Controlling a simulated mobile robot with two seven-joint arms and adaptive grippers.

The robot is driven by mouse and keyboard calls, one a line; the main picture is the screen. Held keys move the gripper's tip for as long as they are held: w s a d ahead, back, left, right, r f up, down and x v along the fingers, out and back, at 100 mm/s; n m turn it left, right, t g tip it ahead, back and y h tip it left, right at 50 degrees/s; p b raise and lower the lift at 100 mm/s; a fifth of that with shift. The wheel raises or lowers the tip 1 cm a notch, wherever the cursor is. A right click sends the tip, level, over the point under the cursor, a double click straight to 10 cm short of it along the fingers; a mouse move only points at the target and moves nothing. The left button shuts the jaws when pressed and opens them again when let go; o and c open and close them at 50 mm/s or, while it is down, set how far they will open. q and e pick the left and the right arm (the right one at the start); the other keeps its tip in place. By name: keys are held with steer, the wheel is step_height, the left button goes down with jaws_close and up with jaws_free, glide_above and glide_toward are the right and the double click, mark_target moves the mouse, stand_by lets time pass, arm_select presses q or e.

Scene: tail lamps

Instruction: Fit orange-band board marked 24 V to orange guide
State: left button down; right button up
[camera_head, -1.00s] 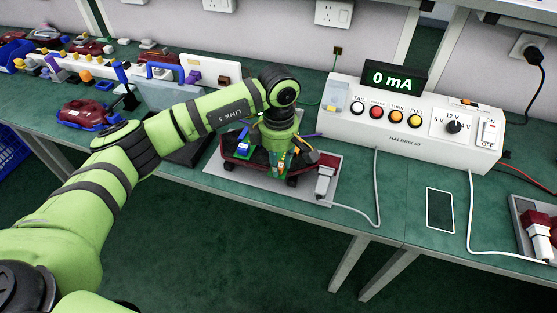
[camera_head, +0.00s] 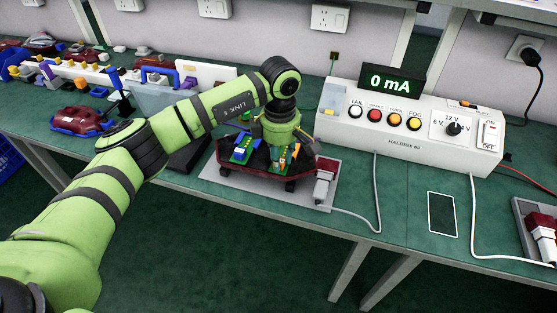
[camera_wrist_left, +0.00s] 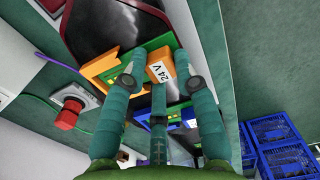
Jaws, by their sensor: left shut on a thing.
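My left gripper (camera_wrist_left: 163,74) is shut on the green board whose orange band (camera_wrist_left: 160,72) reads 24 V in the left wrist view. An orange guide (camera_wrist_left: 101,68) lies just left of the board, over the dark inside of the lamp housing (camera_wrist_left: 95,28). Whether board and guide touch I cannot tell. In the head view my left gripper (camera_head: 281,152) points down into the dark red housing (camera_head: 262,177), and the arm hides part of it. A blue part with a green board (camera_head: 242,150) stands in the housing left of my gripper. My right gripper is not in view.
The housing rests on a grey plate (camera_head: 222,189) with a clamp (camera_head: 323,188) at its right. A white tester (camera_head: 405,140) reading 0 mA stands to the right, with a phone-like panel (camera_head: 442,214) in front. Other lamps and parts crowd the bench's left.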

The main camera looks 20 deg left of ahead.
arm_select(q)
steer(key=c, duration=0.9)
jaws_free()
step_height(320, 180, up, 12)
